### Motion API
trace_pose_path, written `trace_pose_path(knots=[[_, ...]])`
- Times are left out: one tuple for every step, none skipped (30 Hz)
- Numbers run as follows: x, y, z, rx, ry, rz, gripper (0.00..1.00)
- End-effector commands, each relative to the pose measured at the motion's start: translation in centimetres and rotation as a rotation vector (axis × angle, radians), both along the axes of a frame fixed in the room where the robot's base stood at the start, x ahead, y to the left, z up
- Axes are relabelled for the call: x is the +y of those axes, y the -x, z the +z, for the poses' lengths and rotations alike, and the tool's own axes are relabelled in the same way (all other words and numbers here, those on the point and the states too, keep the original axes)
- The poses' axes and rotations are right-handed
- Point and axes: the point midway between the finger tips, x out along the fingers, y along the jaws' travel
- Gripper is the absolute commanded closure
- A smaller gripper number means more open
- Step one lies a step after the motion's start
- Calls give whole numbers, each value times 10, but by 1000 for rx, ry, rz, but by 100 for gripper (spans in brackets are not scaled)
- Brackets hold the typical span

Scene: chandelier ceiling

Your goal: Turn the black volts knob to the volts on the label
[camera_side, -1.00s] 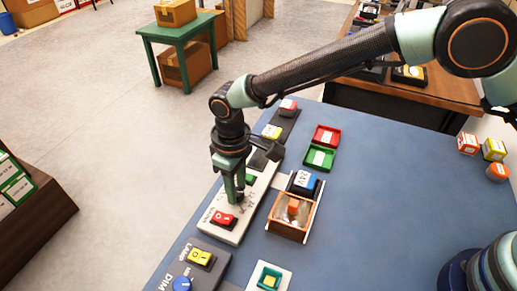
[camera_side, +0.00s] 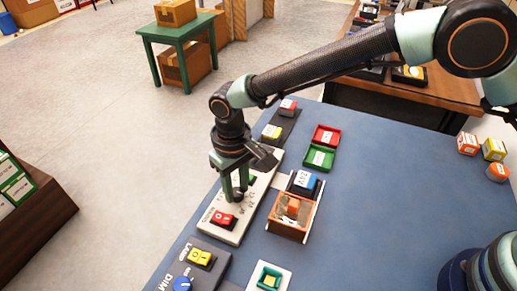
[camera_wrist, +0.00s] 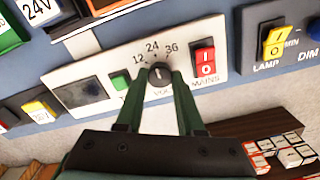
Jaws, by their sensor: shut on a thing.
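The black volts knob (camera_wrist: 159,76) is on a white panel (camera_wrist: 210,28) with the marks 12, 24 and 36 around its upper side. A small pale mark shows on the knob, pointing roughly up toward 24; its exact angle is hard to tell. My gripper (camera_wrist: 160,82) has its two green fingers on either side of the knob, shut on it. In the side view my gripper (camera_side: 234,200) reaches down to the panel and hides the knob. A label reading 24V (camera_wrist: 39,8) shows at the upper left of the wrist view.
A red MAINS switch (camera_wrist: 205,62) is close right of the knob; a green button (camera_wrist: 119,81) and dark window (camera_wrist: 83,92) are left. A grey LAMP dimmer panel (camera_side: 207,262) and an orange-fronted box (camera_side: 290,216) stand nearby.

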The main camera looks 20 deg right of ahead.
Motion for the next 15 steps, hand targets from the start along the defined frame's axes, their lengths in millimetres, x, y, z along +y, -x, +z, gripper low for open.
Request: trace_pose_path(knots=[[0, 0, 2, -1, 0, 1, 100], [0, 0, 2, -1, 0, 1, 100], [0, 0, 2, -1, 0, 1, 100], [0, 0, 2, -1, 0, 1, 52], [1, 0, 2, -1, -2, 1, 40], [0, 0, 2, -1, -2, 1, 33], [0, 0, 2, -1, -1, 1, 33], [0, 0, 1, -1, 0, 1, 33], [0, 0, 1, -1, 0, 1, 33], [0, 0, 1, -1, 0, 2, 33], [0, 0, 1, -1, 0, 2, 33], [0, 0, 1, -1, 0, 2, 33], [0, 0, 1, -1, 0, 2, 33], [0, 0, 1, -1, 0, 2, 33], [0, 0, 1, -1, 0, 2, 33]])
